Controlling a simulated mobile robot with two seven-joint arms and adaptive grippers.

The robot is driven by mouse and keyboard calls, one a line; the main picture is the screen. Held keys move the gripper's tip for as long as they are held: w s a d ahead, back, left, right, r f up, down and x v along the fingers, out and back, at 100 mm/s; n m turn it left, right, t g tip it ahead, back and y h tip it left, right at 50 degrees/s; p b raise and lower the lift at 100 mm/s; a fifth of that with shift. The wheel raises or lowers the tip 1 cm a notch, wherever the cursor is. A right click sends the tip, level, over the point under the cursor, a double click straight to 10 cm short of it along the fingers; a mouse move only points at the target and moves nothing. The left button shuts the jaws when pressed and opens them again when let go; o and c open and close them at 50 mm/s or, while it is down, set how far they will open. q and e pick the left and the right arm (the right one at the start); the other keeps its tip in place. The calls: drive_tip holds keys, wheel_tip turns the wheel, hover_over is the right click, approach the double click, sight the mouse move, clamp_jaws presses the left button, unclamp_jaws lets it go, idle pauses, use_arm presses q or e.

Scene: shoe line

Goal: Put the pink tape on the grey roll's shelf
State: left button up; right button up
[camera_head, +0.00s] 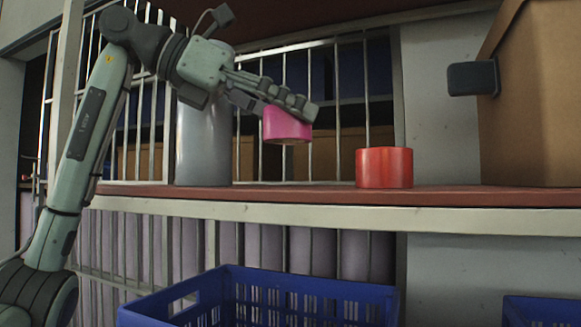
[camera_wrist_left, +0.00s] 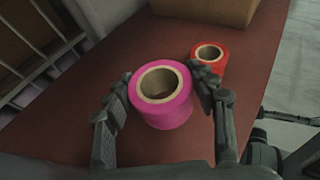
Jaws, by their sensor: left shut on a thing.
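The pink tape (camera_head: 287,124) is held in my left gripper (camera_head: 290,104), above the shelf (camera_head: 290,194) in the head view. In the left wrist view the pink tape (camera_wrist_left: 165,112) sits between the two dark fingers of my left gripper (camera_wrist_left: 165,98), which are shut on it. A grey roll (camera_head: 203,145) stands upright on the same shelf, to the left of the tape and partly behind my left arm.
A red tape (camera_head: 384,168) stands on the shelf to the right, also in the left wrist view (camera_wrist_left: 208,58). A cardboard box (camera_head: 530,110) stands at the right end. Bars (camera_head: 352,90) run behind the shelf. Blue crates (camera_head: 262,290) are below it. Shelf between grey roll and red tape looks clear.

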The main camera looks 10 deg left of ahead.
use_arm(q)
wheel_tip(320, 180, down, 5)
drive_tip(key=shift+f+b, duration=0.15)
drive_tip(key=shift+b, duration=0.25)
drive_tip(key=shift+f, duration=0.35)
use_arm(e)
drive_tip(key=v, duration=0.2)
drive_tip(key=shift+w+d+r, duration=0.1)
drive_tip(key=shift+d+r, duration=0.05)
drive_tip(key=shift+r, duration=0.2)
use_arm(q)
drive_tip(key=shift+f, duration=0.2)
use_arm(e)
drive_tip(key=shift+f, duration=0.1)
use_arm(q)
drive_tip(key=o, duration=0.9)
use_arm(e)
drive_tip(key=shift+r, duration=0.2)
use_arm(q)
drive_tip(key=shift+r, duration=0.15)
